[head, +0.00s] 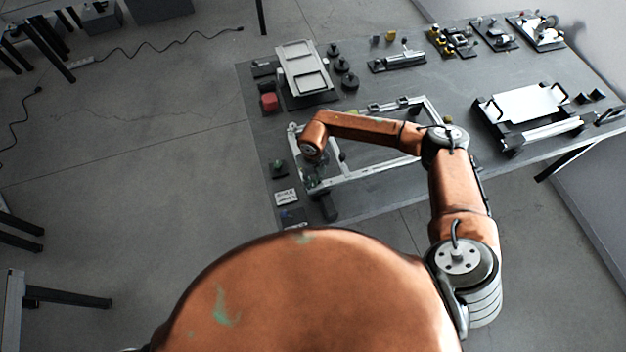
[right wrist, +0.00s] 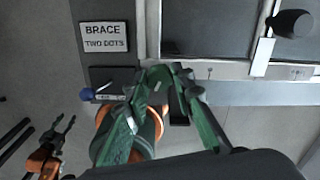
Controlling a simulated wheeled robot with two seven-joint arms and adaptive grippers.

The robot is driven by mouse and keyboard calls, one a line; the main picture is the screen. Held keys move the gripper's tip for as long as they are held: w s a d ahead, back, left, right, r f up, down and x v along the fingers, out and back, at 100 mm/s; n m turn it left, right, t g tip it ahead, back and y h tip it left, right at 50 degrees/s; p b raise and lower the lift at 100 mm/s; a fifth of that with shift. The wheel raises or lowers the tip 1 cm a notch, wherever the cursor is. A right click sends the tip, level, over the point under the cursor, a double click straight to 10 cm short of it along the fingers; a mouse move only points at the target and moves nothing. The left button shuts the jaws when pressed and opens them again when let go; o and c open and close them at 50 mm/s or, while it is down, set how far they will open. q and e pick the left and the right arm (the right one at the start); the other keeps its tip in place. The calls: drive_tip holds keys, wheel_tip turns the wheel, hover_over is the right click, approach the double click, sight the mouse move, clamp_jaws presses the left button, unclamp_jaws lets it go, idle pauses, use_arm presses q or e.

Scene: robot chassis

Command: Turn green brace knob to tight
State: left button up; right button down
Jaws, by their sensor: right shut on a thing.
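In the right wrist view, the green fingers of my right gripper (right wrist: 168,78) come together at the near left corner of the pale chassis frame (right wrist: 215,70). They are closed on a rounded green part that looks like the green brace knob (right wrist: 156,74); the fingers partly hide it, and its pointer setting cannot be read. A small orange gripper, apparently my left (right wrist: 62,130), stands apart with spread fingers.
A blue-ended lever (right wrist: 88,94) sits on a dark plate left of my right fingers. A black knob (right wrist: 292,23) stands at the upper right. A red block (head: 268,102), a grey tray (head: 303,70) and a white panel fixture (head: 530,104) share the table (head: 250,80).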

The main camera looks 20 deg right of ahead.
drive_tip(key=m, duration=0.3)
drive_tip(key=shift+m, duration=0.3)
drive_tip(key=m, duration=0.2)
drive_tip(key=shift+m, duration=0.3)
drive_tip(key=m, duration=0.2)
drive_tip(key=shift+m, duration=0.4)
drive_tip(key=m, duration=0.3)
drive_tip(key=shift+m, duration=0.3)
drive_tip(key=m+p, duration=0.1)
drive_tip(key=m, duration=0.1)
drive_tip(key=shift+d+r+m, duration=0.1)
drive_tip(key=shift+m, duration=0.3)
drive_tip(key=m+p, duration=0.1)
drive_tip(key=m, duration=0.2)
drive_tip(key=shift+m, duration=0.3)
drive_tip(key=m+p, duration=0.2)
drive_tip(key=m, duration=0.1)
drive_tip(key=shift+m+p, duration=0.65)
drive_tip(key=shift+m, duration=0.95)
